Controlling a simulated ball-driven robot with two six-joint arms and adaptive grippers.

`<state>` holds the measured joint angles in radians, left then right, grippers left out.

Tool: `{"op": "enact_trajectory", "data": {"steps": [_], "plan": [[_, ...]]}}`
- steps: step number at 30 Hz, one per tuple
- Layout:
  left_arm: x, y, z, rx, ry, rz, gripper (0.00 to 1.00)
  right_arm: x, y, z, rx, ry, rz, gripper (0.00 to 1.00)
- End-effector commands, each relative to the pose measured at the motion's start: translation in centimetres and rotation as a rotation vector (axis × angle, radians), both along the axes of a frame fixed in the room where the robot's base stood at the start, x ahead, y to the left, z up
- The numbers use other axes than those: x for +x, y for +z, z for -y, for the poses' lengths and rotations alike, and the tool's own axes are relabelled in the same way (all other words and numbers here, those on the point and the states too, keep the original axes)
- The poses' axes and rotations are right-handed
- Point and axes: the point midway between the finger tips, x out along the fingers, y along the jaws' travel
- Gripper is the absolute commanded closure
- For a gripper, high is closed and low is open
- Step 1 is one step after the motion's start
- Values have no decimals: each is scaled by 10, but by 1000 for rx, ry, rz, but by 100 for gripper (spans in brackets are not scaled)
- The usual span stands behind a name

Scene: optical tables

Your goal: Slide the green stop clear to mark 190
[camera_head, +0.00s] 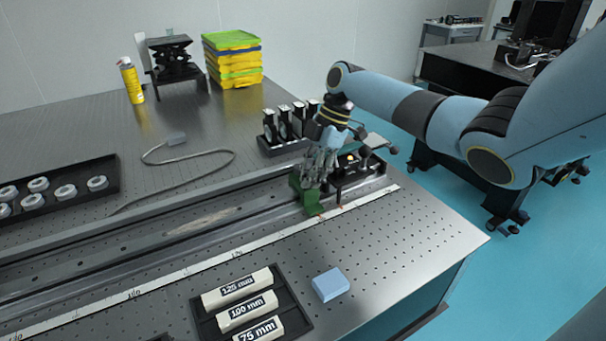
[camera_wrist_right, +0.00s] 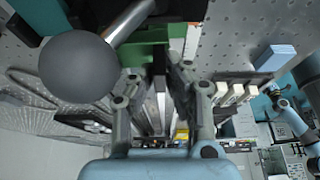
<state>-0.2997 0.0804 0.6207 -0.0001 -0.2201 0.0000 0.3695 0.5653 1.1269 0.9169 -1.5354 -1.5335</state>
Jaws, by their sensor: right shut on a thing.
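The green stop (camera_head: 307,192) sits on the long metal rail (camera_head: 205,218) near its right end, beside the white scale strip (camera_head: 240,241). My right gripper (camera_head: 318,170) reaches down over the stop and is shut on it. In the right wrist view the green stop (camera_wrist_right: 146,52) shows between the fingertips of my right gripper (camera_wrist_right: 160,65). The scale's numbers near the stop are too small to read. My left gripper is not in view.
A black tray with labelled spacer blocks (camera_head: 247,305) and a light blue block (camera_head: 330,284) lie in front of the rail. A black holder with several upright pieces (camera_head: 283,126) stands behind it. A grey cable (camera_head: 190,163) lies on the table. The table's right edge is close.

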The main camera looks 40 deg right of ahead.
Motion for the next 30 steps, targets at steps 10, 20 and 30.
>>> {"op": "enact_trajectory", "data": {"steps": [10, 20, 30], "plan": [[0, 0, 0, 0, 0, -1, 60, 1, 0, 0, 1, 1, 2, 74], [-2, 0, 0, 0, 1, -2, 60, 0, 1, 0, 0, 0, 1, 65], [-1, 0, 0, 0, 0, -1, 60, -5, 52, 22, -5, 0, 3, 65]]}}
